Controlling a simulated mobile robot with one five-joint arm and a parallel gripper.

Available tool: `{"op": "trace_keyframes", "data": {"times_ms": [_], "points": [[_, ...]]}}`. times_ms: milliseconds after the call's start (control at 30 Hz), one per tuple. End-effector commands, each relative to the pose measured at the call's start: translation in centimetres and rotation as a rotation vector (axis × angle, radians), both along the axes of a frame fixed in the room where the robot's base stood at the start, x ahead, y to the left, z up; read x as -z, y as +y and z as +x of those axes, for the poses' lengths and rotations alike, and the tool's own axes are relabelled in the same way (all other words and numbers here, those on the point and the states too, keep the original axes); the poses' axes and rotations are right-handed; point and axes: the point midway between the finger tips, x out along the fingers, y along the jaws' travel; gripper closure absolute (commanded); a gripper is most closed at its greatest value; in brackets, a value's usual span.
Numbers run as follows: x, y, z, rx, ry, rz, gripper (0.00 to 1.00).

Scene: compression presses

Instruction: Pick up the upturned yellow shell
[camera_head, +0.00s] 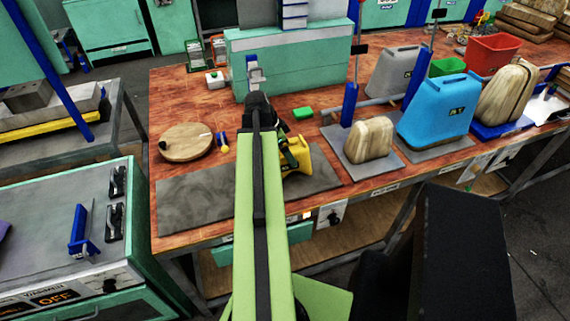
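A yellow shell (298,157) is at the right part of a dark grey mat on the bench's near edge, partly hidden behind my arm. Its exact pose is hard to make out. My green arm reaches forward over the mat, and dark parts of my gripper (284,141) show just right of the arm, close against the shell's upper left side. My fingertips are mostly hidden, so I cannot tell whether they are open or shut, or whether they touch the shell.
A round wooden board (186,142) lies left of my arm. A green box (298,60) stands behind it. Right of the mat are a wooden shell block (369,140), a blue canister (435,108) and upright blue-handled posts. The mat's left half (195,195) is bare.

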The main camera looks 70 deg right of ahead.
Motion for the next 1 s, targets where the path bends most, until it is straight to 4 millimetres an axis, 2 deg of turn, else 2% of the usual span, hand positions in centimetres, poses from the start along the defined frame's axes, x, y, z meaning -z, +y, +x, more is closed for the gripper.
{"op": "trace_keyframes", "data": {"times_ms": [33,300,900,1000], "points": [[1.46,-0.23,-0.25,0.001,0.000,0.000,0.02],[1.21,-0.34,-0.41,0.001,0.000,0.000,0.03],[1.21,-0.34,-0.44,0.001,0.000,0.000,0.82],[1.21,-0.33,-0.46,0.001,0.000,0.000,0.84]]}}
